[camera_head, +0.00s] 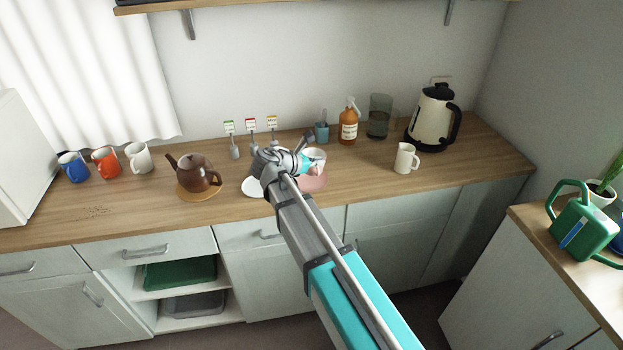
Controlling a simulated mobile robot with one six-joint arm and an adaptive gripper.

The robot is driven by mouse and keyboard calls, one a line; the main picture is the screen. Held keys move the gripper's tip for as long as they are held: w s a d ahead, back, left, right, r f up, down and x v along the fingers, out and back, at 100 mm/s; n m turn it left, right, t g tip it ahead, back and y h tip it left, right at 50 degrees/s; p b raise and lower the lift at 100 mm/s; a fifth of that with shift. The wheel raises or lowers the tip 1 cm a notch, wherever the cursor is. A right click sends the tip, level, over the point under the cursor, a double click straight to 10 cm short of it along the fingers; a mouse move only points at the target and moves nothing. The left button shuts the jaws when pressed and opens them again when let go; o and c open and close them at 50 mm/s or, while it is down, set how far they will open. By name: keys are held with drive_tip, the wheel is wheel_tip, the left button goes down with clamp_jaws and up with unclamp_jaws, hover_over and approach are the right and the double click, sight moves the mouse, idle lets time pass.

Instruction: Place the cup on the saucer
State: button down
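A small white cup (318,155) is at the middle of the counter, partly hidden by my gripper. A pink saucer (314,184) shows just below the cup in the picture; I cannot tell whether the cup touches it. A white saucer or plate (252,188) lies to the left, partly covered by my arm. My gripper (306,163) is at the left side of the cup. Its fingers are too small and overlapped to tell whether they are open or shut on the cup.
A brown teapot (192,173) stands at left, with blue (73,167), orange (105,162) and white (138,158) mugs beyond. Another white mug (404,158) and a kettle (434,118) stand right. An amber bottle (348,125), glass (379,116) and tag holders (251,125) line the back.

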sight(313, 172)
drive_tip(key=shift+w+a+f+b, duration=0.3)
drive_tip(key=shift+w+f+b, duration=0.2)
drive_tip(key=shift+f, duration=0.15)
drive_tip(key=shift+w+a+f+b, duration=0.25)
drive_tip(key=shift+w+f+b, duration=0.2)
drive_tip(key=shift+f, duration=0.15)
drive_tip(key=shift+f, duration=0.1)
drive_tip(key=shift+w+a+f+b, duration=0.2)
drive_tip(key=shift+w+f+b, duration=0.1)
drive_tip(key=shift+f+b, duration=1.65)
drive_tip(key=shift+b, duration=0.05)
drive_tip(key=c, duration=0.8)
unclamp_jaws()
